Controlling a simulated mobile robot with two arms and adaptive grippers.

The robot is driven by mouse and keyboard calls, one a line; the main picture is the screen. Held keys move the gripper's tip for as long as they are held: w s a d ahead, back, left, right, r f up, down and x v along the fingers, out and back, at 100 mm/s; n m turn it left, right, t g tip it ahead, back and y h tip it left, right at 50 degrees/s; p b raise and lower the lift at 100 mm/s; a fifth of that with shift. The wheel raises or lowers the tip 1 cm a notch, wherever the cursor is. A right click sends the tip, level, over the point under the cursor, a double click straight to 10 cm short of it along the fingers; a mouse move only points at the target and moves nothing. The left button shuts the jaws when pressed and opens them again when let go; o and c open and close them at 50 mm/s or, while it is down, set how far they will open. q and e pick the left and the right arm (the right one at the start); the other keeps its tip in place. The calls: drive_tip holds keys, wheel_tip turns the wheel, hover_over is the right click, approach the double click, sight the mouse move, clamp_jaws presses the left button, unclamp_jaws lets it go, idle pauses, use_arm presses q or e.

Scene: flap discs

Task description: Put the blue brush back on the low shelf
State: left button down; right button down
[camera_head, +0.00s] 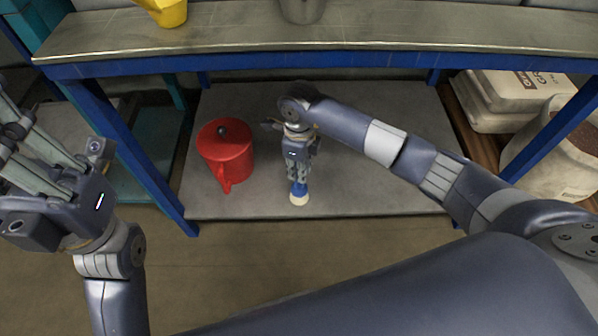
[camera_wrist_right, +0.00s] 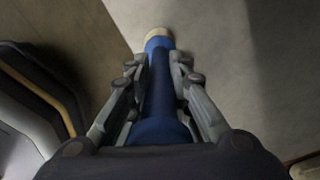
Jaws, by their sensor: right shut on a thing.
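The blue brush (camera_head: 299,188) has a blue body and a pale, cream-coloured end. It is in my right gripper (camera_head: 298,180), over the front part of the grey low shelf (camera_head: 370,185). The right wrist view shows the brush (camera_wrist_right: 160,85) lengthwise between both fingers of the right gripper (camera_wrist_right: 160,65), its pale end past the fingertips. I cannot tell whether that end touches the shelf. My left gripper (camera_head: 32,150) is at the left, away from the shelf, with its fingers apart and nothing seen between them; its tips are partly cut off.
A red lidded can (camera_head: 225,155) stands on the low shelf, left of the brush. Blue table legs (camera_head: 120,145) and the upper worktop (camera_head: 330,30) frame the shelf. Pale sacks (camera_head: 510,95) lie at the right. The shelf right of the brush is clear.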

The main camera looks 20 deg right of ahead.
drive_tip(key=shift+f, duration=0.15)
drive_tip(key=shift+f, duration=0.15)
drive_tip(key=c, duration=1.5)
unclamp_jaws()
